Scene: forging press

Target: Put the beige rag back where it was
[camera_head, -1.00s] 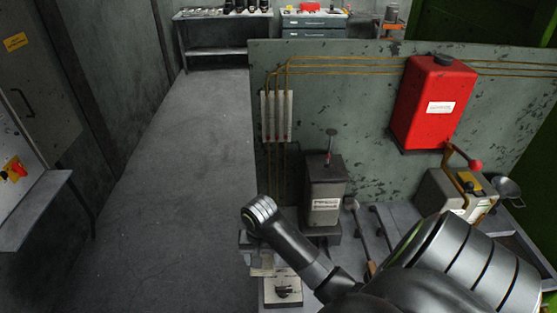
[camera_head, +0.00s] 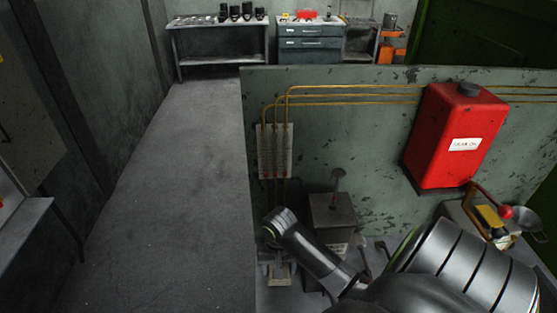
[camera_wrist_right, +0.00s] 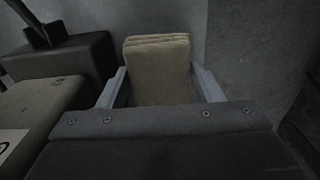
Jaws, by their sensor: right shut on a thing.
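The beige rag (camera_wrist_right: 158,72) shows in the right wrist view as a folded, upright pad. It is held between the two grey fingers of my right gripper (camera_wrist_right: 158,90), which is shut on it. The rag's lower part is hidden behind the gripper body. In the head view my right arm comes in from the lower right, and its wrist hides most of the right gripper (camera_head: 279,270). The rag cannot be made out clearly there. My left gripper is in neither view.
A grey box with a rod (camera_head: 333,212) stands beside my right wrist. A red oil tank (camera_head: 455,136) hangs on the green panel (camera_head: 350,130). A lever unit (camera_head: 484,217) is at right. Open floor (camera_head: 175,200) lies left; a workbench (camera_head: 217,22) stands far back.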

